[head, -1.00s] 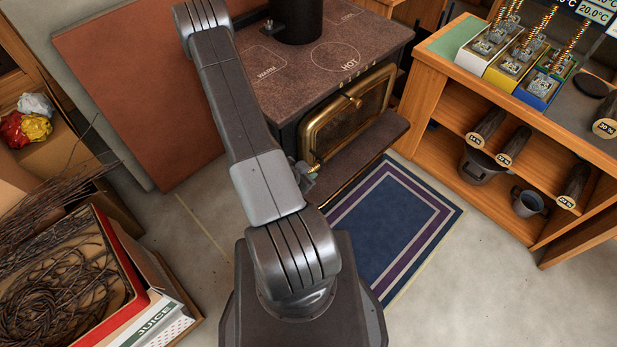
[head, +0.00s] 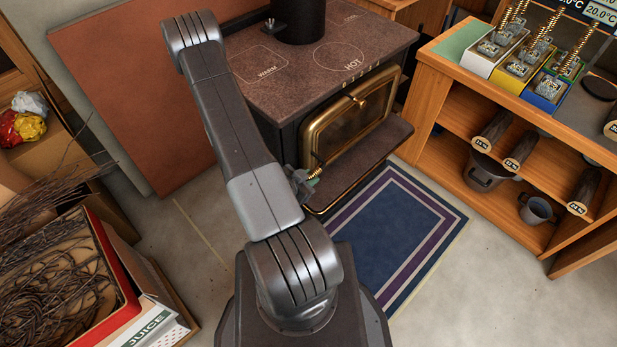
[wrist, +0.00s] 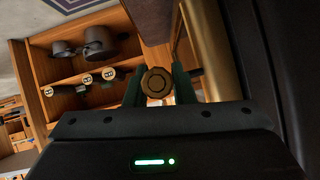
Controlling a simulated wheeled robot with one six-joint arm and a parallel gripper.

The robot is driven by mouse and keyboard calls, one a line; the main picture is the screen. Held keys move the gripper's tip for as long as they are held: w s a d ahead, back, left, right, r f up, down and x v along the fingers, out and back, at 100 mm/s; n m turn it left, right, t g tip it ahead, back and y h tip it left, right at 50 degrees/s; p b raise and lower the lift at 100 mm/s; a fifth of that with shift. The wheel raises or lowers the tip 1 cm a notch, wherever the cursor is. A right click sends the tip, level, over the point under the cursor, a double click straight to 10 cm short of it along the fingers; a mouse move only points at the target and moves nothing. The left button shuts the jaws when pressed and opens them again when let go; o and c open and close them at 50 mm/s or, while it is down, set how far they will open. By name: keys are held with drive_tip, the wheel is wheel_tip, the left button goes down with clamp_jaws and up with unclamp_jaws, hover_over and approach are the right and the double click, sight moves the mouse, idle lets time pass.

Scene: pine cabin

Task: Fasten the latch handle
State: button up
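The latch handle is on the brass-framed glass door (head: 350,115) of the dark stove, at the lower left of the door. Its brass coil (head: 315,173) shows beside my gripper (head: 303,182) in the head view. In the wrist view its round brass knob (wrist: 157,82) is seen end-on between the green fingers of my gripper (wrist: 158,88). The fingers stand close on both sides of the knob. I cannot tell whether they press on it. My arm hides part of the stove's left side.
A dark ledge (head: 365,158) juts out below the door, above a blue rug (head: 385,230). A wooden shelf unit (head: 450,125) with logs and pots stands at right. A box of twigs (head: 105,245) stands at left. The floor at lower right is clear.

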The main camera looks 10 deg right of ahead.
drive_tip(key=o, duration=0.4)
drive_tip(key=shift+s+f, duration=0.1)
drive_tip(key=shift+s, duration=0.25)
drive_tip(key=shift+c, duration=0.2)
drive_tip(key=shift+o, duration=0.4)
drive_tip(key=shift+w, duration=0.1)
drive_tip(key=p+v, duration=0.1)
drive_tip(key=v, duration=1.3)
drive_tip(key=shift+w, duration=0.15)
drive_tip(key=b+x, duration=0.1)
drive_tip(key=x, duration=1.3)
